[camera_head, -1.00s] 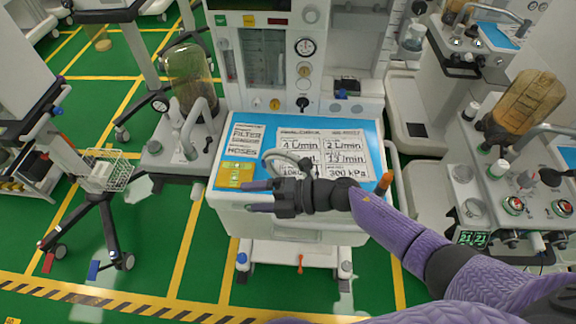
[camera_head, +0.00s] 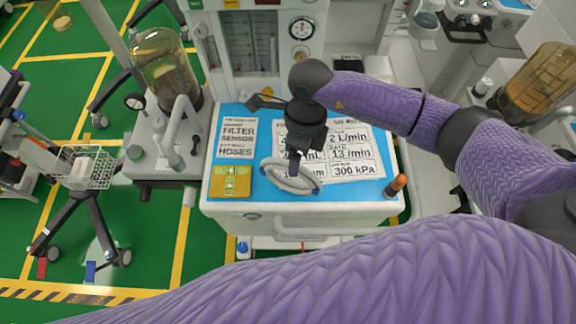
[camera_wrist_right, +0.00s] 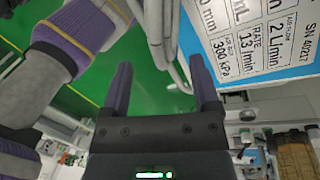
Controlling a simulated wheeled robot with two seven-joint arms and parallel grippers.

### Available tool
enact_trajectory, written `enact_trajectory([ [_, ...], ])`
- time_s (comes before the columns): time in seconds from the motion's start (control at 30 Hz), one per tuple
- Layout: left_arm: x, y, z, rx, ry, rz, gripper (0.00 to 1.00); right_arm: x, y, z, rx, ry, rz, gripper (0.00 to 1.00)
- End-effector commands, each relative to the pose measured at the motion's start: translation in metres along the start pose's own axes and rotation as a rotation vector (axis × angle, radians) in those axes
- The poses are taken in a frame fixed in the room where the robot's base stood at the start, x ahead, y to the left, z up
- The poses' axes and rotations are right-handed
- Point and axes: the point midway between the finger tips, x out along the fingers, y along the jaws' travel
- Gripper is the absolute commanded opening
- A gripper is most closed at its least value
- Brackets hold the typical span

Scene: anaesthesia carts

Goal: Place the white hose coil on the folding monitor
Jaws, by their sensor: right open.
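The white hose coil (camera_head: 290,179) lies on the blue top (camera_head: 218,117) of the middle cart, near its front edge. It is a grey-white loop with small blue parts. My right gripper (camera_head: 295,160) points down over the coil's back edge; only one dark finger shows clearly there. In the right wrist view the two fingers (camera_wrist_right: 160,88) stand apart with nothing held between them. The coil's tubes (camera_wrist_right: 158,42) pass beyond the fingertips; I cannot tell whether they touch. I cannot identify a folding monitor for certain. My left gripper is out of view.
A yellow-green box (camera_head: 231,181) lies left of the coil. Printed labels (camera_head: 345,150) cover much of the top. An orange-tipped item (camera_head: 396,186) stands at the right edge. A glass canister (camera_head: 165,65) and wire basket (camera_head: 88,166) are on the left.

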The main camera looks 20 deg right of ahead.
Motion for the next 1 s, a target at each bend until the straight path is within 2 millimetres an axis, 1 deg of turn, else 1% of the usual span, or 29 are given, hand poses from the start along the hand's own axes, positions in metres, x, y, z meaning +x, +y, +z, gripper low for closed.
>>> enact_trajectory([
  [0.1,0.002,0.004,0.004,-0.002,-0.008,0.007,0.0,0.018,0.001,0.001,0.0,0.0,0.003,0.79],
  [0.3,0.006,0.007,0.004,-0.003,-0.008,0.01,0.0,0.057,0.0,0.005,0.001,0.0,0.004,0.79],
  [0.4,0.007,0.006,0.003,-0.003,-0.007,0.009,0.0,0.064,0.0,0.005,0.0,-0.001,0.002,0.79],
  [0.57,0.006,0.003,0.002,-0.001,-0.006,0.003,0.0,0.064,0.0,0.005,0.0,-0.002,0.001,0.79],
  [0.6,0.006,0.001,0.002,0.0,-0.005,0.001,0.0,0.064,0.0,0.005,0.0,-0.002,0.001,0.74],
  [0.67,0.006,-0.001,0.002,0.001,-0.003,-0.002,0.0,0.064,0.0,0.005,0.0,-0.002,0.002,0.62],
  [0.7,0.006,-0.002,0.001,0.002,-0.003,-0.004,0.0,0.064,0.0,0.005,0.0,-0.002,0.002,0.53],
  [0.77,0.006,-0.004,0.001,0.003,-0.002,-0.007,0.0,0.064,0.0,0.005,0.0,-0.002,0.002,0.41],
  [0.8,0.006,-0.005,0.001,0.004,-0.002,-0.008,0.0,0.064,0.0,0.005,0.0,-0.002,0.002,0.32],
  [0.87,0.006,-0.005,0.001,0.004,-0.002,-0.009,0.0,0.063,0.0,0.005,0.0,-0.002,0.002,0.19],
  [0.9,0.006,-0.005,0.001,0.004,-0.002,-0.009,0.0,0.063,0.0,0.005,0.0,-0.002,0.002,0.11],
  [0.93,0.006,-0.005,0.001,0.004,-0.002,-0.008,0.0,0.063,0.0,0.005,0.0,-0.002,0.002,0.05],
  [0.97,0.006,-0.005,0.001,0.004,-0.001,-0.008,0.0,0.063,0.0,0.005,0.0,-0.002,0.002,0.0],
  [1.0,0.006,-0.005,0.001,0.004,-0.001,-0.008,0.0,0.063,0.0,0.005,0.0,-0.002,0.002,0.0],
])
